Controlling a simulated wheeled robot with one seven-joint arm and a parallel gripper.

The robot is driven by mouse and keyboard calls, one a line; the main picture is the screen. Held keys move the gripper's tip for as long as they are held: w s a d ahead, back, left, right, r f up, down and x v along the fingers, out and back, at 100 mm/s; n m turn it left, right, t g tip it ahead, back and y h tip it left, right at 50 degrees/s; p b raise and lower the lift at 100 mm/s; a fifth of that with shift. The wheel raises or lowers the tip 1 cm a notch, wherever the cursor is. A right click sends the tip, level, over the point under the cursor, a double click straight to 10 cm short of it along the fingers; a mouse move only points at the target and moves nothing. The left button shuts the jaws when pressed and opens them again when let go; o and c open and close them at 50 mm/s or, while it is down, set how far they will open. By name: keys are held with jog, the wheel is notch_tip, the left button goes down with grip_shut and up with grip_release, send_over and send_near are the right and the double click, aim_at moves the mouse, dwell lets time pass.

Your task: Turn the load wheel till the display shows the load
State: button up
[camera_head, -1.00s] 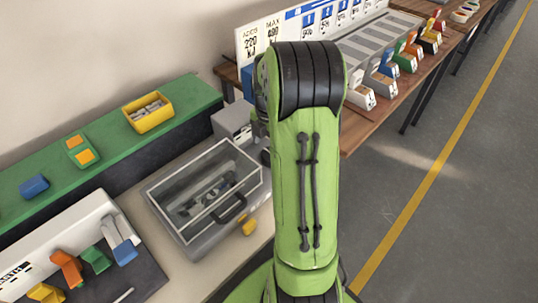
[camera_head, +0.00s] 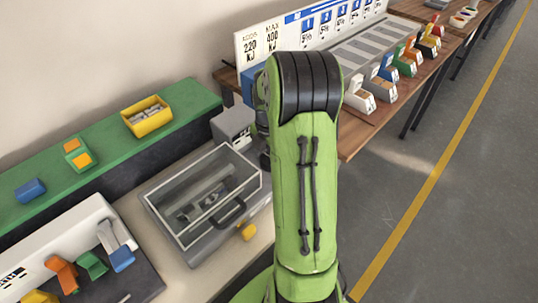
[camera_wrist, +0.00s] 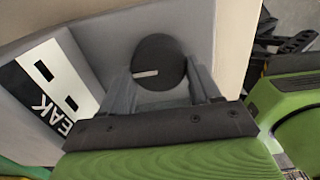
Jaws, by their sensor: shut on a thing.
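The load wheel (camera_wrist: 158,60) is a dark round knob with a short white mark on its face, on a grey housing. My gripper (camera_wrist: 160,78) has one finger on each side of the wheel and is shut on it in the wrist view. A white panel (camera_wrist: 42,88) with black blocks and lettering ending in "EAK" lies left of the wheel, tilted in the picture. I cannot read any load value on it. In the head view a grey box (camera_head: 232,121) stands left of my arm; my arm hides my gripper and the wheel there.
A clear-lidded grey case (camera_head: 205,200) sits on the bench in front of the grey box. A yellow bin (camera_head: 147,116) stands on the green shelf (camera_head: 105,140). A sign board (camera_head: 262,45) stands behind my arm. Open floor (camera_head: 450,210) lies to the right.

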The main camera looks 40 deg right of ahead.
jog(key=m+p, duration=0.1)
jog(key=m, duration=0.3)
jog(key=shift+w+r+m, duration=0.1)
jog(key=shift+w+m, duration=0.05)
jog(key=shift+m, duration=0.15)
jog(key=m+p, duration=0.1)
jog(key=m, duration=0.4)
jog(key=shift+w+d, duration=0.1)
jog(key=m+p, duration=0.1)
jog(key=m, duration=0.4)
jog(key=shift+w+d+m, duration=0.1)
jog(key=shift+d+m, duration=0.05)
jog(key=shift+m, duration=0.25)
jog(key=shift+d+m+p, duration=0.15)
jog(key=shift+m+p, duration=0.15)
jog(key=shift+m, duration=2.3)
jog(key=o, duration=1.1)
jog(key=shift+c, duration=0.2)
